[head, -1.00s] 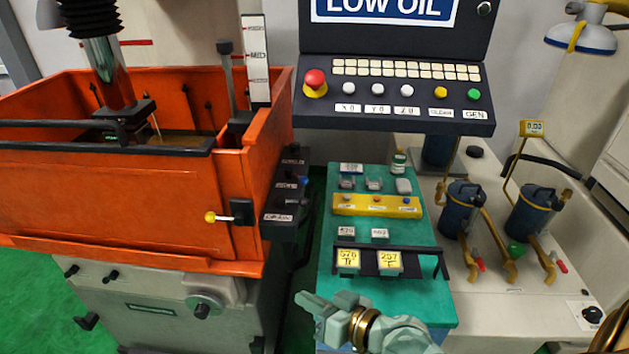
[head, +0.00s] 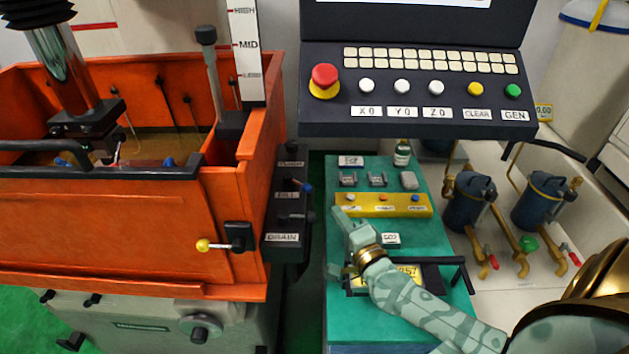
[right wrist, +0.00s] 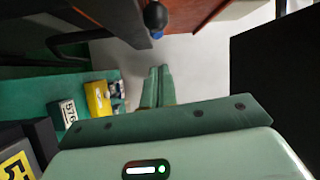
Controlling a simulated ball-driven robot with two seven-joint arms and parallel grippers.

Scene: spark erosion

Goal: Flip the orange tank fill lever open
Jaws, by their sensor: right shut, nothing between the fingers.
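The orange tank (head: 110,225) stands at left in the head view. On its right side is a dark valve block (head: 286,220) with stacked labels; the lowest reads DRAIN, and the ones above are too small to read surely. A blue-tipped lever (head: 307,187) sticks out at the middle label, and a black-knobbed lever (head: 311,217) sits below it. My right gripper (head: 340,212) is shut and empty, over the green bench right of the block and apart from the levers. In the right wrist view its fingers (right wrist: 158,72) are together; a black knob (right wrist: 155,16) and a blue tip show beyond.
The green bench (head: 430,235) carries a yellow strip (head: 383,205), yellow-faced displays and a black rail. The dark control panel (head: 420,120) overhangs behind. A yellow-knobbed latch (head: 222,246) projects from the tank front. A narrow gap separates block and bench.

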